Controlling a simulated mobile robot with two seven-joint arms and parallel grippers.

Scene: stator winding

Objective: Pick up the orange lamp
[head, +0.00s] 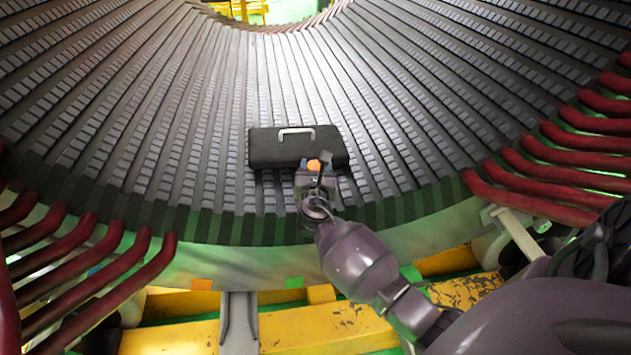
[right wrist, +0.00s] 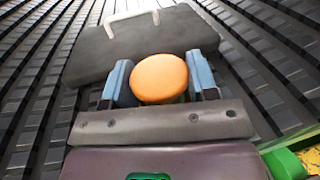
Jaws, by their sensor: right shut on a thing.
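The orange lamp (right wrist: 159,78) has a round orange top and sits between the two blue-grey fingers of my right gripper (right wrist: 160,82) in the right wrist view. The fingers are shut on it, one on each side. In the head view only a small orange patch of the lamp (head: 313,165) shows at the tip of my right gripper (head: 316,172). The lower part of the lamp is hidden by the gripper. My left gripper is not in view.
A black case (head: 268,148) with a pale handle lies on the ribbed stator surface (head: 200,110), just beyond the gripper; it also shows in the right wrist view (right wrist: 135,45). Red curved bars (head: 90,255) stand at both sides. Yellow beams (head: 170,335) run along the front.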

